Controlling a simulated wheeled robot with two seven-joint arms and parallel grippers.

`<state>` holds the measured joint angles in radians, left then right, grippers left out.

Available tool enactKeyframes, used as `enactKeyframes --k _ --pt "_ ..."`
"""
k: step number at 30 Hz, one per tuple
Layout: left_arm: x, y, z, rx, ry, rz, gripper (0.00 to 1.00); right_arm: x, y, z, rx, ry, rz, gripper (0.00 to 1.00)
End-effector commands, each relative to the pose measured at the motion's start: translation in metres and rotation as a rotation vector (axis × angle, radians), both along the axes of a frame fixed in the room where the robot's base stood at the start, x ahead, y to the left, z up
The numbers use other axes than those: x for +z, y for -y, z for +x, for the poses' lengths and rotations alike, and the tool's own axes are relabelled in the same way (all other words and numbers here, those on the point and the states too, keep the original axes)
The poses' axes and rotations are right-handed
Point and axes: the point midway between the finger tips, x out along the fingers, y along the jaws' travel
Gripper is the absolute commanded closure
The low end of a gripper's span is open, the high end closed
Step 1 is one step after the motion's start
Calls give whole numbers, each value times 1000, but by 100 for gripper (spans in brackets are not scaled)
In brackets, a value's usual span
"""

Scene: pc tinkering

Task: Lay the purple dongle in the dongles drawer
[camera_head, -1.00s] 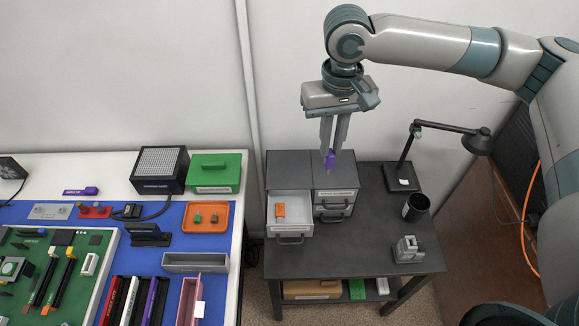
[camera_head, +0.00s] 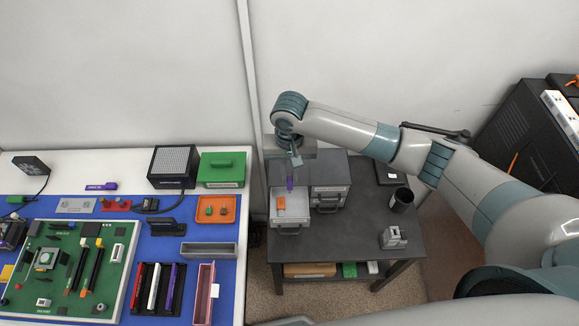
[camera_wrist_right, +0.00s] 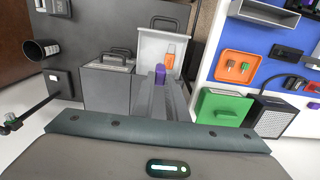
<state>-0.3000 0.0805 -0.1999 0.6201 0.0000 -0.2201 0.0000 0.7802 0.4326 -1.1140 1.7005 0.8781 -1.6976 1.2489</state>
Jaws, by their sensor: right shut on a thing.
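The purple dongle (camera_head: 290,184) is held upright between the fingertips of my right gripper (camera_head: 292,172), which is shut on it. In the head view it is at the back of an open white drawer (camera_head: 292,221) of the grey cabinet (camera_head: 329,172). In the right wrist view the purple dongle (camera_wrist_right: 160,71) shows at the fingertips, over or just inside the near end of the drawer (camera_wrist_right: 150,42); its exact height is unclear. An orange dongle (camera_head: 281,203) lies in that drawer. My left gripper is not in view.
The cabinet stands on a dark table (camera_head: 345,234) with a black cup (camera_head: 402,199) and a grey metal block (camera_head: 393,237) to the right. A workbench at left holds a green box (camera_head: 221,169) and an orange tray (camera_head: 214,210). The drawer's front half has free room.

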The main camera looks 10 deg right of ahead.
Motion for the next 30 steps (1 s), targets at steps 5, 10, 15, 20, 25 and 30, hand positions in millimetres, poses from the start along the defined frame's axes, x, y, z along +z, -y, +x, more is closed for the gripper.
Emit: enactKeyframes --k 5,10,15,20,25,30 --pt "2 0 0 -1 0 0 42 -3 -1 -2 -6 0 2 100" --pt "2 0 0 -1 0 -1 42 -3 -1 -1 -5 1 2 100" --pt "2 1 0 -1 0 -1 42 -4 -1 -2 -5 0 1 100" --pt "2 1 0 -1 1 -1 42 -8 -1 -2 -5 0 1 100" --pt "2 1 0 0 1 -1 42 -18 -1 -2 -6 0 0 100" --pt "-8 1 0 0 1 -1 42 -38 -1 -2 -5 1 0 100"
